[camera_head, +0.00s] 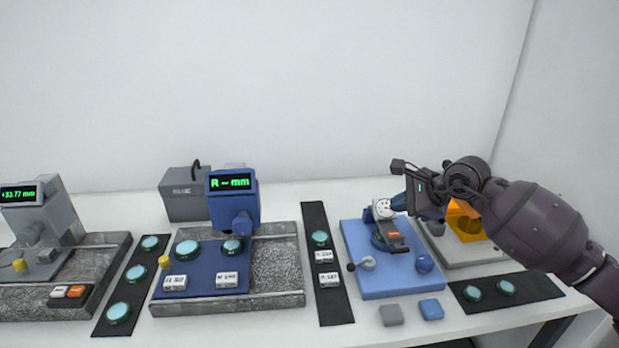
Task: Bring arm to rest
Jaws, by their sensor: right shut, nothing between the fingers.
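My right arm comes in from the right edge. Its dark gripper (408,200) is over the back right of the blue base plate (374,283), close to a white round dial gauge (383,208). The gripper is shut with nothing held. I cannot tell whether it touches the gauge or the blue part beside it. The arm covers part of the grey station with an orange panel (466,222) behind it. My left gripper is not in view.
A blue instrument with a green display (232,182) stands on a granite plate (278,272) at the middle left. A grey gauge (42,220) stands far left. Dark mats with green discs (319,238) lie between stations. Two small blocks (431,309) lie near the front edge.

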